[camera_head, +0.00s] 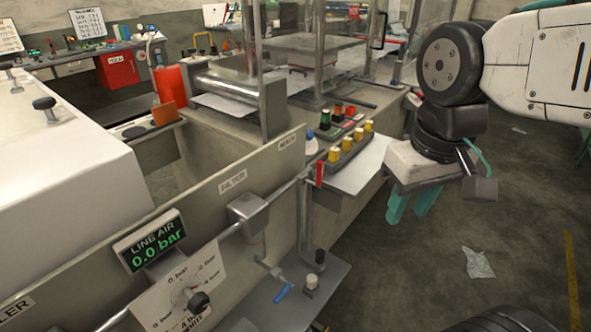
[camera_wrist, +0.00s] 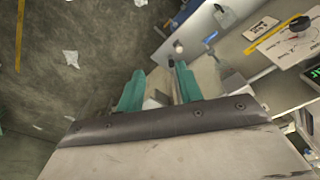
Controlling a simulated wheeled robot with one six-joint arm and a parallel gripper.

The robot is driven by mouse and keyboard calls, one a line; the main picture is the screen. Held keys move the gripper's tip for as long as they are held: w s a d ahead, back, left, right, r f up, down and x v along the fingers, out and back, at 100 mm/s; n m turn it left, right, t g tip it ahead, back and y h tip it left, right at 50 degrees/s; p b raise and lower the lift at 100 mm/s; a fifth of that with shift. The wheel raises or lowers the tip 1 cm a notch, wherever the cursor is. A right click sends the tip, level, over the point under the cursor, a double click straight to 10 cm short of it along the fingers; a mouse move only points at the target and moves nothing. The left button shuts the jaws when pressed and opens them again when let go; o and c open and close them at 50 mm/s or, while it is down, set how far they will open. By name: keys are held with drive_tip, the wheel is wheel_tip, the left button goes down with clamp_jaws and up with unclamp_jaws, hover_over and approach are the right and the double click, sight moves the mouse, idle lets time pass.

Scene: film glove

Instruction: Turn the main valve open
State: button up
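The MAIN label (camera_head: 287,142) is on the panel's upper edge. Below and right of it, a red lever (camera_head: 319,174) hangs upright beside the pipe; I take it to be the main valve's handle. The line air display (camera_head: 155,240) reads 0.0 bar. My gripper (camera_head: 407,212) hangs to the right of the red lever, apart from it, with teal fingers pointing down. In the wrist view my gripper (camera_wrist: 160,70) is open, with nothing held between the fingers. I cannot make out the red lever in the wrist view.
Yellow and other buttons (camera_head: 350,146) stand behind the red lever. The floor at right is open, with a paper scrap (camera_head: 478,263).

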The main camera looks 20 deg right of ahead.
drive_tip(key=w+a+n, duration=0.1)
drive_tip(key=w+n, duration=0.1)
drive_tip(key=w, duration=1.3)
drive_tip(key=n+g, duration=0.1)
drive_tip(key=n, duration=0.1)
approach(318, 184)
drive_tip(key=shift+w+d, duration=0.2)
drive_tip(key=shift+w, duration=0.15)
drive_tip(key=shift+w+f+n, duration=0.1)
drive_tip(key=shift+f+n, duration=0.15)
drive_tip(key=shift+n, duration=0.05)
wheel_tip(318, 184, down, 7)
drive_tip(key=shift+f, duration=0.1)
